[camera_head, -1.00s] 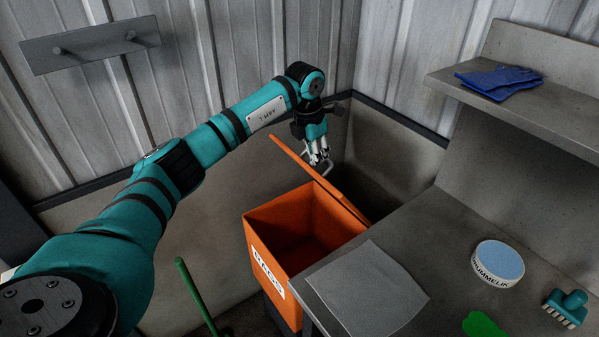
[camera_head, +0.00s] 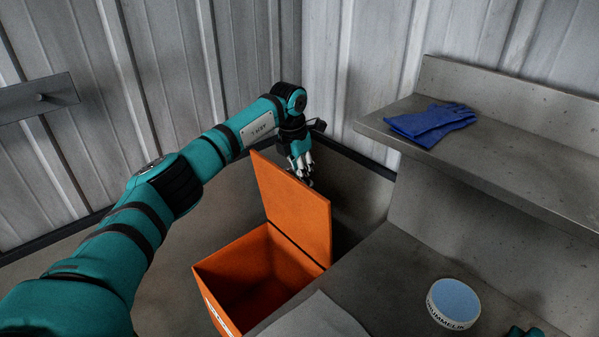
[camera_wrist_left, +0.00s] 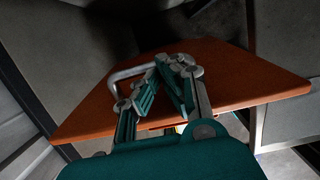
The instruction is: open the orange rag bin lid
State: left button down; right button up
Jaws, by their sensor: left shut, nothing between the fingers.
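The orange rag bin (camera_head: 205,284) stands below the bench edge with its top uncovered and its inside showing. Its orange lid (camera_head: 293,208) stands raised on the far side, its inner face toward the head camera. My left gripper (camera_head: 306,180) is at the lid's far side, partly hidden by its upper edge. In the left wrist view the lid (camera_wrist_left: 225,75) lies across the picture under the shut, empty fingers (camera_wrist_left: 165,65). A grey bar handle (camera_wrist_left: 125,75) is beside the fingers; whether they touch it I cannot tell.
The grey bench (camera_head: 385,290) closes in on the bin's right and holds a round tin (camera_head: 453,302) and a grey sheet (camera_head: 312,318). Blue gloves (camera_head: 431,122) lie on the shelf above. Corrugated walls stand close behind the lid and arm.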

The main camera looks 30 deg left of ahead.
pick_arm(q)
notch_tip(320, 180, up, 12)
jog(key=s, duration=0.2)
jog(key=shift+a, duration=0.4)
